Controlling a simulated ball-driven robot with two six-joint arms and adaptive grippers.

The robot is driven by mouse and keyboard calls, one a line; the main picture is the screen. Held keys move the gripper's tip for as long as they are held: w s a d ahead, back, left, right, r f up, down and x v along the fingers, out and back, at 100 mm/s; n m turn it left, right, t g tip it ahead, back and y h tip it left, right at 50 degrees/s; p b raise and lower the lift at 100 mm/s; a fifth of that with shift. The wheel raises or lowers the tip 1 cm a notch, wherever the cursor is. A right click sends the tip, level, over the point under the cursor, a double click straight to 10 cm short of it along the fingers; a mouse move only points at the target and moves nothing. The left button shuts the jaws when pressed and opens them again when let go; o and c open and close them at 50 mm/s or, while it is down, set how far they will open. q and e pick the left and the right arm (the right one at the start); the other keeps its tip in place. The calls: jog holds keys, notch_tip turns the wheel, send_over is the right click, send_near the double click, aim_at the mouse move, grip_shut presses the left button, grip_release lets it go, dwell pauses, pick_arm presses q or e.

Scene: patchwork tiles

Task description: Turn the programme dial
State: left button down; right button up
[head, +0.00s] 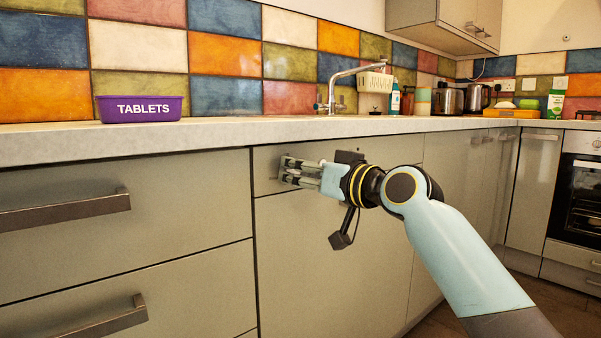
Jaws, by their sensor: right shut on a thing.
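My right gripper (283,170) reaches in from the right to the narrow top strip (400,148) of the grey cabinet front below the worktop. Its fingers are shut at the left part of this strip, on what I take to be the programme dial. The fingers hide the dial, so its shape, marks and angle cannot be seen. The plain grey door (290,270) is below the strip and looks closed. My left gripper is not in view.
Drawers with bar handles (65,210) are on the left. The worktop (225,133) above holds a purple TABLETS tub (140,109), a tap (345,78) and, further right, kettles (478,97). An oven (580,205) stands at far right.

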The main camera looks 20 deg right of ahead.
jog(key=shift+f, duration=0.15)
jog(key=o, duration=1.1)
jog(key=shift+o, duration=0.2)
jog(key=v, duration=1.2)
